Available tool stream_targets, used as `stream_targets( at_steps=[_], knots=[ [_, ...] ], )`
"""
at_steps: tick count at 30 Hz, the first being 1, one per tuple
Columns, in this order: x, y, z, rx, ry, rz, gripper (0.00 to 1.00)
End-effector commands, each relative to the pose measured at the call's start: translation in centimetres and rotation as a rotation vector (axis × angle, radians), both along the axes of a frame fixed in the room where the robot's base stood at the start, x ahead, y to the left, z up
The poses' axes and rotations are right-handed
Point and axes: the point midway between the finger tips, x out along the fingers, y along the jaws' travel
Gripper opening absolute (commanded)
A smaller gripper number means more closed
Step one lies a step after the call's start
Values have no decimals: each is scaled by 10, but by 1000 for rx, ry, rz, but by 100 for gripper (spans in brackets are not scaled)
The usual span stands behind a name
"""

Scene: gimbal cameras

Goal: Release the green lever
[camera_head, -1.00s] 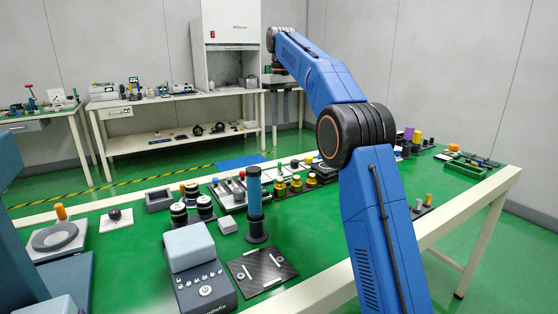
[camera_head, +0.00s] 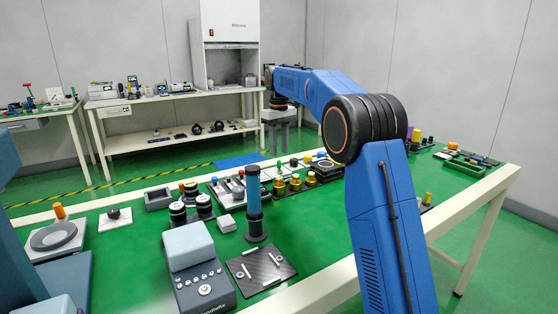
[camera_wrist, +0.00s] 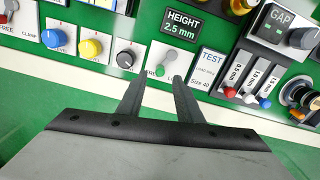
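The green lever (camera_wrist: 160,70) shows in the wrist view as a small green tip on a grey pivot, mounted on a white plate (camera_wrist: 153,84). My gripper (camera_wrist: 161,77) is open and empty. Its two dark fingertips appear either side of the green tip in the picture, with a gap between them. I cannot tell how far above the plate they are. In the head view my gripper (camera_head: 278,118) hangs at the far end of the blue arm, beyond the table's back edge in the picture. The lever is too small to pick out there.
Left of the lever are a black knob (camera_wrist: 126,58), a yellow knob (camera_wrist: 90,48) and a blue knob (camera_wrist: 54,38). A HEIGHT display (camera_wrist: 181,25) sits above. A blue cylinder (camera_head: 254,205) stands upright on the green table (camera_head: 130,265).

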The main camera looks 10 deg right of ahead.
Motion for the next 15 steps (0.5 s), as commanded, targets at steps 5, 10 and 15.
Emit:
stream_targets(
  at_steps=[5,10,15],
  knots=[
    [-1,0,-28,0,1,0,33],
    [0,0,-44,0,0,0,33],
    [0,0,-50,0,0,0,33]
  ],
)
